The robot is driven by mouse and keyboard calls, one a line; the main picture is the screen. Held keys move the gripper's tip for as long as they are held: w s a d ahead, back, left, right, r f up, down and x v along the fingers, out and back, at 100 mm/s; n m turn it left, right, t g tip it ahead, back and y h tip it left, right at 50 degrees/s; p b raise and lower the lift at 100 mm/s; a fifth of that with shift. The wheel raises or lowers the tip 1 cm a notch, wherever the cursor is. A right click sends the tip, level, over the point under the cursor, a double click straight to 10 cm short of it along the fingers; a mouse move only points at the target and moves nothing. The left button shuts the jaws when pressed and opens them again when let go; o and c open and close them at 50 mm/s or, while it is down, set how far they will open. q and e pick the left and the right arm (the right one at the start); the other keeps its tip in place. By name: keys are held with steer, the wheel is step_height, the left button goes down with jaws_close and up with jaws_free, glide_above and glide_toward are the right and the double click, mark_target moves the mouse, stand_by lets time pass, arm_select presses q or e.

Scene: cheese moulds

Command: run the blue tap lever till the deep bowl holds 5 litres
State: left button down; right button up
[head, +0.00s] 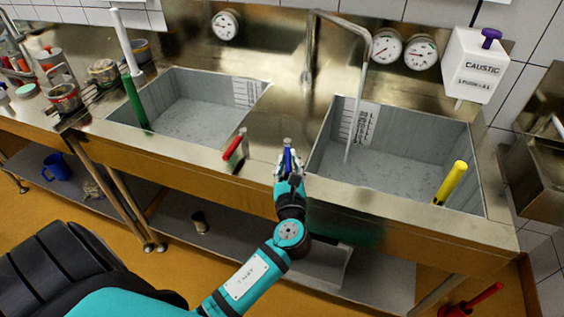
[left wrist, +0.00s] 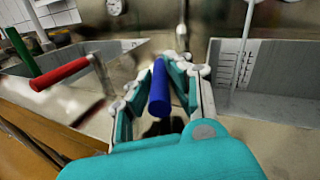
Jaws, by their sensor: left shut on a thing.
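My left gripper (head: 288,172) is shut on the blue tap lever (head: 288,160) at the sink's front ledge, between the two bowls. In the left wrist view the blue lever (left wrist: 159,88) stands between its fingers. The spout (head: 340,24) reaches over the right bowl (head: 400,165), and a thin pale stream runs from its end into that bowl. The right bowl has a level scale (head: 358,124) on its back wall; its figures and the water level are too small to read. The left bowl (head: 190,115) also has a scale. Which bowl is deeper I cannot tell. My right gripper is out of view.
A red lever (head: 234,146) stands left of the blue one. A green-and-white handle (head: 134,95) leans in the left bowl and a yellow handle (head: 450,183) in the right. Gauges and a caustic dispenser (head: 476,65) hang on the back wall. Pots stand on the left counter.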

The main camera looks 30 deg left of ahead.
arm_select(q)
steer(key=shift+d, duration=0.1)
steer(key=c, duration=1.2)
jaws_free()
steer(key=shift+w, duration=0.1)
steer(key=shift+c, duration=0.2)
steer(key=shift+d, duration=0.1)
steer(key=shift+d, duration=0.1)
steer(key=v, duration=1.2)
steer(key=shift+w, duration=0.1)
